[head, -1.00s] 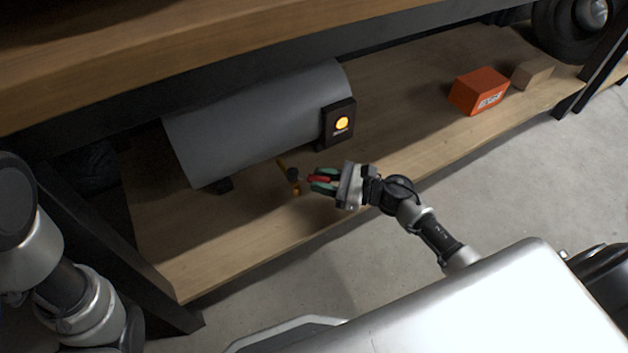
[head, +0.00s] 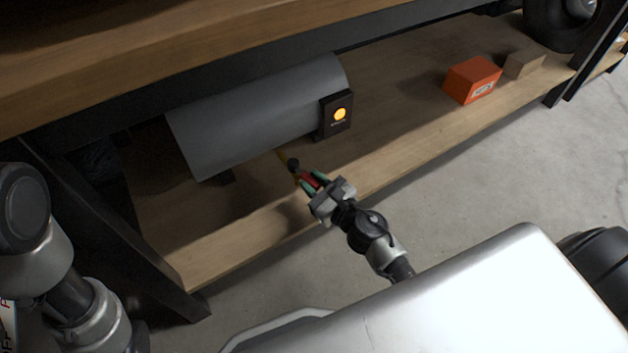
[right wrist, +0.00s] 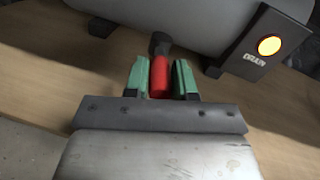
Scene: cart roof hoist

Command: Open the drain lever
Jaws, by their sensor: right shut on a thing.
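The red drain lever (head: 310,182) sticks out from a dark valve fitting (head: 293,164) below the grey tank (head: 240,115). My right gripper (head: 312,182) is shut on the lever, with its green fingers on either side of it. In the right wrist view the red lever (right wrist: 159,77) lies between the green fingers (right wrist: 160,80), and its dark pivot end shows beyond them. The left fingertips are out of view; only part of my left arm shows at the left edge of the head view.
A black box with a lit amber lamp (head: 340,114), marked "DRAIN" in the wrist view, is at the tank's right end. An orange box (head: 472,80) and a tan block (head: 524,64) stand on the wooden shelf (head: 400,130) further right. A wooden board overhangs above.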

